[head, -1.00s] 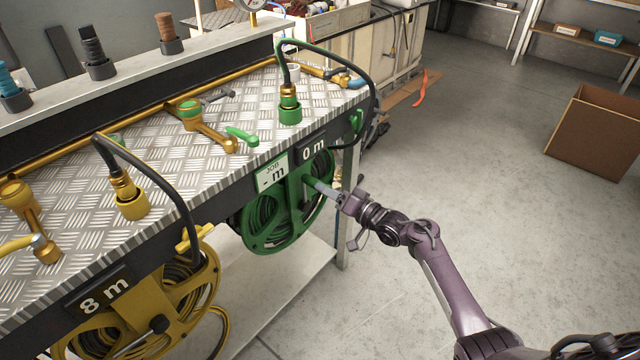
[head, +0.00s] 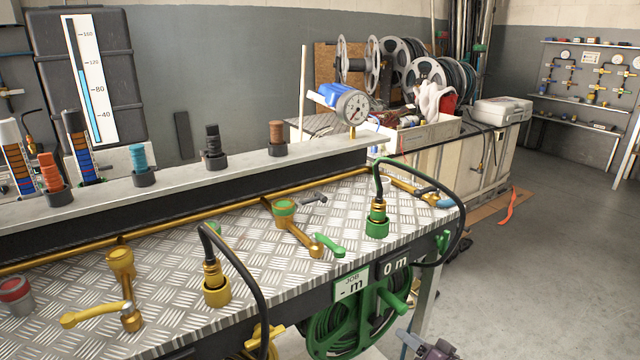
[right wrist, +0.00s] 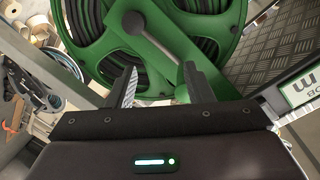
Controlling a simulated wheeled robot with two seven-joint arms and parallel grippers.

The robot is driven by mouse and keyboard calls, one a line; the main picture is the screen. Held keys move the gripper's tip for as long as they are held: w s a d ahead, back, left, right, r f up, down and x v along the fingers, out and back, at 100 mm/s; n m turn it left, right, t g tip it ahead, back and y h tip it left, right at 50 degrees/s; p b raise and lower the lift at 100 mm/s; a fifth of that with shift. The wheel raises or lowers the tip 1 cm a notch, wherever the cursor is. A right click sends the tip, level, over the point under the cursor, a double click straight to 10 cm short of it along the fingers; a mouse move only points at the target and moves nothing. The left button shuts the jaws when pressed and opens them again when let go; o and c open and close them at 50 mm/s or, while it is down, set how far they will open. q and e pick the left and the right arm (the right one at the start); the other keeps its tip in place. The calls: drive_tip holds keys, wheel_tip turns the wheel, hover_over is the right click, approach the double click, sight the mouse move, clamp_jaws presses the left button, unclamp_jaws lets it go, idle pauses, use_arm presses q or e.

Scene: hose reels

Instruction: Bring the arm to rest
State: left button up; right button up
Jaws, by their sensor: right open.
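My right gripper (head: 408,340) shows only in part at the bottom edge of the head view, just right of the green hose reel (head: 340,325). In the right wrist view its two fingers (right wrist: 161,88) stand apart with a gap between them. The green reel (right wrist: 205,20), with dark hose wound on it, fills the upper middle of that view beyond the fingers. In the head view a green crank handle (head: 393,302) sticks out from the reel. My left gripper is not in view.
The reel hangs under the front edge of a tread-plate bench (head: 165,270) with yellow and green valves on top. A black hose (head: 461,215) loops over its right end. The floor (head: 545,270) at the right is clear.

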drive_tip(key=s+a+f+n+g+h, duration=0.2)
drive_tip(key=s+f+g+h, duration=0.15)
drive_tip(key=s+f, duration=0.9)
drive_tip(key=s+a+f+n+g+h, duration=0.25)
drive_tip(key=s+f+g, duration=0.25)
drive_tip(key=s+f, duration=0.75)
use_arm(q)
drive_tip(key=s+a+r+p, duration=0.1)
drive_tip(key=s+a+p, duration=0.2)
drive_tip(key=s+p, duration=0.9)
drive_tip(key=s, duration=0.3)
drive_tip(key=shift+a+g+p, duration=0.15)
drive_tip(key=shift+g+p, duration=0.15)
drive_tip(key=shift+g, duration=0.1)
use_arm(e)
drive_tip(key=s+f+g, duration=0.2)
drive_tip(key=s, duration=1.1)
drive_tip(key=s+d+f+g+h, duration=0.1)
drive_tip(key=s+f+g, duration=0.2)
drive_tip(key=s, duration=1.1)
drive_tip(key=shift+d+n+h, duration=0.2)
drive_tip(key=shift+n+h, duration=0.1)
drive_tip(key=shift+n, duration=0.15)
